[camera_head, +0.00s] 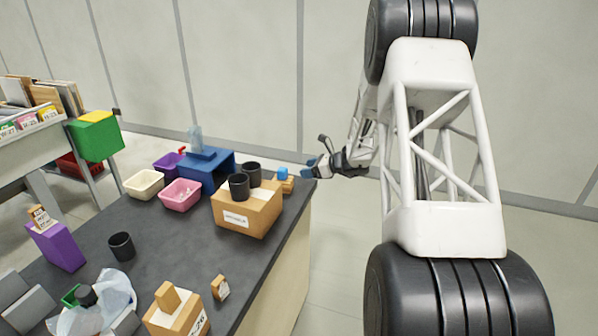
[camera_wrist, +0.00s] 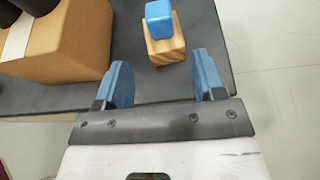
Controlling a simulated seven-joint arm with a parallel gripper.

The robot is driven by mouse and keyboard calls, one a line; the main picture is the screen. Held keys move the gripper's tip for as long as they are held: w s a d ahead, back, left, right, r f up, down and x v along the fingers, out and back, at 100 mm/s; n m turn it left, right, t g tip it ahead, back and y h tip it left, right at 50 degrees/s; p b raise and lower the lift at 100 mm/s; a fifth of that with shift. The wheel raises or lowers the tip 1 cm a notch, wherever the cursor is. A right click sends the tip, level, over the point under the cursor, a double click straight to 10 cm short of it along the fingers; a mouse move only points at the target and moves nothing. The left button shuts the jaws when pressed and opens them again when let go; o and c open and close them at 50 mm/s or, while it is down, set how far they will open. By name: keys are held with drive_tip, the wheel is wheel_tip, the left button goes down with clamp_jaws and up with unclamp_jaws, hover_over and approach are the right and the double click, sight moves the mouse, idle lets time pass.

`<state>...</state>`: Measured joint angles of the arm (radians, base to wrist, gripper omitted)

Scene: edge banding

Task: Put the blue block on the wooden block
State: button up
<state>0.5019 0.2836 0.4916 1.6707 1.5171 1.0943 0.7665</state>
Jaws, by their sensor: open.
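The blue block (camera_wrist: 159,19) rests on top of the wooden block (camera_wrist: 166,48) in the wrist view. The wooden block stands on the dark table near its right edge. In the head view, the blue block (camera_head: 283,173) and the wooden block (camera_head: 287,186) are small, just right of a cardboard box. My gripper (camera_wrist: 158,82) is open and empty, with its blue fingers apart and pointing toward the wooden block. In the head view, my gripper (camera_head: 312,168) is to the right of the blocks, apart from them, near the table edge.
A cardboard box (camera_head: 248,214) with black cups (camera_head: 239,187) on it stands left of the blocks. Pink (camera_head: 180,195) and cream (camera_head: 144,183) bins and a blue stand (camera_head: 208,170) are farther left. The floor right of the table is clear.

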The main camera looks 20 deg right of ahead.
drive_tip(key=shift+v, duration=1.35)
drive_tip(key=shift+a, duration=0.1)
drive_tip(key=s+a+r+n+g+h, duration=0.1)
drive_tip(key=s+a+r+n+g, duration=0.2)
drive_tip(key=s+a+r+n, duration=0.65)
drive_tip(key=s+a+r+n+g+h, duration=0.2)
drive_tip(key=s+a+r+n+g, duration=0.3)
drive_tip(key=s+a, duration=0.75)
drive_tip(key=s+a+r+n+h, duration=0.1)
drive_tip(key=s+n, duration=0.3)
drive_tip(key=s, duration=0.5)
drive_tip(key=s+a+r+n+h, duration=0.2)
drive_tip(key=s+a+n+h, duration=0.1)
drive_tip(key=s, duration=0.7)
drive_tip(key=s+a+r+n+t+h, duration=0.1)
drive_tip(key=s+a+n+h, duration=0.1)
drive_tip(key=s+n, duration=0.3)
drive_tip(key=shift+s+r+h, duration=0.2)
drive_tip(key=shift+s+h, duration=0.2)
drive_tip(key=shift+s, duration=1.95)
drive_tip(key=shift+a, duration=0.15)
